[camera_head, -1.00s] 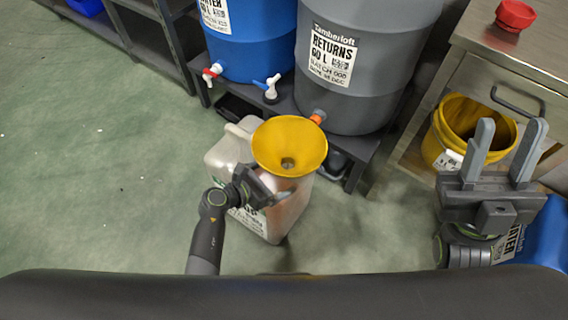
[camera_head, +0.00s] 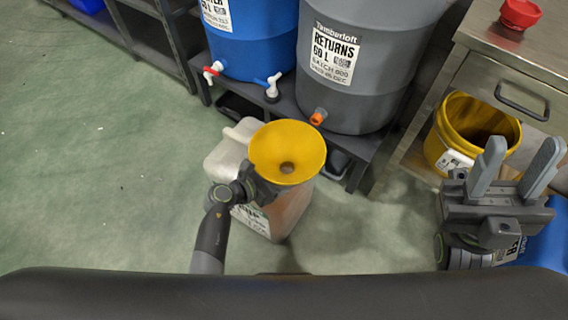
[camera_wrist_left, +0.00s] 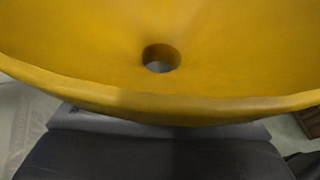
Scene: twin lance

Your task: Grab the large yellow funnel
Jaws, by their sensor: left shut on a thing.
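The large yellow funnel (camera_head: 287,146) stands mouth up over a whitish jerrycan (camera_head: 229,158) on the floor, in the middle of the head view. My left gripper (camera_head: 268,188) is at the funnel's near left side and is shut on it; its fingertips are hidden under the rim. In the left wrist view the funnel's bowl (camera_wrist_left: 220,60) fills the upper part, with its dark round outlet hole in the middle. Whether the funnel's spout is inside the jerrycan is hidden. My right gripper (camera_head: 518,165) is open and empty at the right, its fingers apart.
A blue barrel (camera_head: 250,45) and a grey barrel (camera_head: 357,100) with taps stand on a dark rack behind the jerrycan. A metal bench (camera_head: 515,50) holds a red object (camera_head: 519,14). A yellow bucket (camera_head: 440,150) sits below it. The green floor at left is clear.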

